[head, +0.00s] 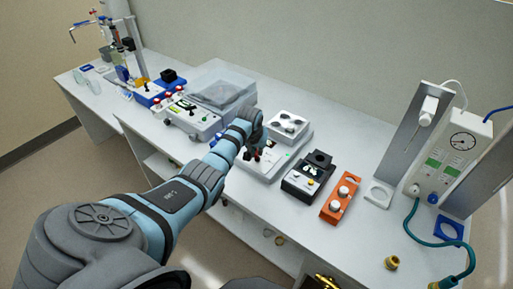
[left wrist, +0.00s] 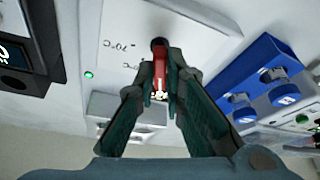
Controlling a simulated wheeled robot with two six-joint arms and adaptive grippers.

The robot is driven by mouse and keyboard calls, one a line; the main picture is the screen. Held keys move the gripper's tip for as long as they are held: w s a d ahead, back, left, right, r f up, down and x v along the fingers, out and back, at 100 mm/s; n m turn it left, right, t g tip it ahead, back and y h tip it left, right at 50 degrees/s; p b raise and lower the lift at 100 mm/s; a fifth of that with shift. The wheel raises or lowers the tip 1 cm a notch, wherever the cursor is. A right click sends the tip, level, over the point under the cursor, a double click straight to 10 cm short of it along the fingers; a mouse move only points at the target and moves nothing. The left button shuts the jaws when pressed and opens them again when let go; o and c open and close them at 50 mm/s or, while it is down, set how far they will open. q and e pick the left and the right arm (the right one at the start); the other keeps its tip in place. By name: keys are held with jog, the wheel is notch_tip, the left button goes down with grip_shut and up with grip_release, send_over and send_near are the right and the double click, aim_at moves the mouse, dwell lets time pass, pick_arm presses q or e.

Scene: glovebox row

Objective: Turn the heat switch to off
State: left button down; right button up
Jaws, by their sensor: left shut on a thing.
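The heat switch is a small red lever (left wrist: 158,84) with a dark pivot on the white front panel (left wrist: 100,45) of a device, beside printed temperature marks. My left gripper (left wrist: 160,72) is shut on the red lever, with one finger on each side of it. In the head view my left gripper (head: 256,152) is at the front of the white device (head: 268,170), and it hides most of the lever there. A green light (left wrist: 88,74) glows on the panel. My right gripper is not in view.
A black block device (head: 308,176) and an orange rack (head: 341,197) stand right of the white device. A blue rack (left wrist: 262,80) with capped vials is close on the right in the left wrist view.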

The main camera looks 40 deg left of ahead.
pick_arm(q)
jog(key=c, duration=1.7)
grip_release()
jog(key=shift+w, duration=0.1)
jog(key=v, duration=1.2)
